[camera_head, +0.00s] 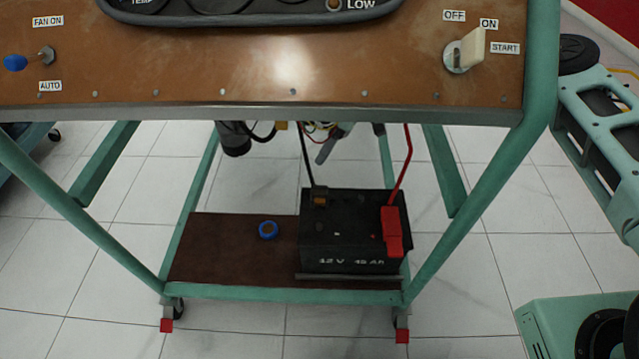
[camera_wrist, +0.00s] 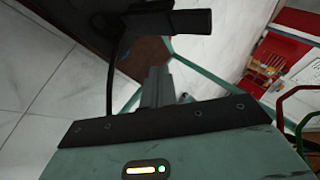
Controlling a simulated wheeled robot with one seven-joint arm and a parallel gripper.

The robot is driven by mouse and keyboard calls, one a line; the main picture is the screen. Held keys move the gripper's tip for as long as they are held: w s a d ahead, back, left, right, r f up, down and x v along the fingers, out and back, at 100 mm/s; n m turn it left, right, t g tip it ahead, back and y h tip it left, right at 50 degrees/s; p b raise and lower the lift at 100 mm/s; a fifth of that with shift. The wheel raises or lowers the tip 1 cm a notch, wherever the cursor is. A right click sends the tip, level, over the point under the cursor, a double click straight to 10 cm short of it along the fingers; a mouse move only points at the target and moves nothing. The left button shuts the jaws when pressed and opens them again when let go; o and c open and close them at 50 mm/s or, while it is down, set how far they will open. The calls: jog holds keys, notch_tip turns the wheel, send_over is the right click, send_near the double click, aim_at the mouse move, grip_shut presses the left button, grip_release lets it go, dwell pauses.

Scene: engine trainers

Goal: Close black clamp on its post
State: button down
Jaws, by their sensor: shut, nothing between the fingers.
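The battery (camera_head: 340,245) stands on the right of the trainer's lower shelf (camera_head: 220,250). A black cable (camera_head: 306,160) runs down to its left post area, where a brownish post (camera_head: 319,200) shows; the black clamp blends into the dark battery top there. In the wrist view, a black T-shaped piece (camera_wrist: 165,23), apparently the black clamp, has a cable (camera_wrist: 109,85) running down from it. Whether its jaws grip the post cannot be told. My gripper (camera_wrist: 156,74) is shut and empty, with its grey fingers below the black piece; it is not clearly seen in the head view.
The red clamp (camera_head: 392,230) sits at the battery's right end, on a red cable (camera_head: 406,160). A blue ring (camera_head: 268,230) lies on the shelf. The control panel (camera_head: 250,60) overhangs, and green frame legs (camera_head: 445,170) flank the shelf. A red board (camera_wrist: 275,62) is behind.

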aim_at(323, 188)
jog(key=shift+s+a+f+p, duration=0.1)
jog(key=shift+s+f+p, duration=0.25)
jog(key=shift+s, duration=0.65)
jog(key=shift+s+f+p, duration=0.25)
jog(key=shift+s+f, duration=0.2)
jog(key=shift+s, duration=0.55)
jog(key=shift+s, duration=0.15)
dwell(0.4)
jog(key=shift+s+f, duration=0.15)
jog(key=shift+s, duration=0.1)
jog(key=shift+s+f+p, duration=0.3)
jog(key=shift+s+p, duration=0.05)
jog(key=shift+s, duration=0.45)
jog(key=shift+s+f+p, duration=0.25)
jog(key=shift+s+p, duration=0.1)
jog(key=shift+s, duration=0.45)
dwell(1.6)
jog(key=shift+w, duration=0.15)
jog(key=shift+w+r+b, duration=0.25)
jog(key=shift+w, duration=0.35)
jog(key=shift+w+r+b, duration=0.25)
jog(key=shift+w, duration=0.4)
jog(key=shift+w+r+b, duration=0.25)
jog(key=shift+w, duration=0.35)
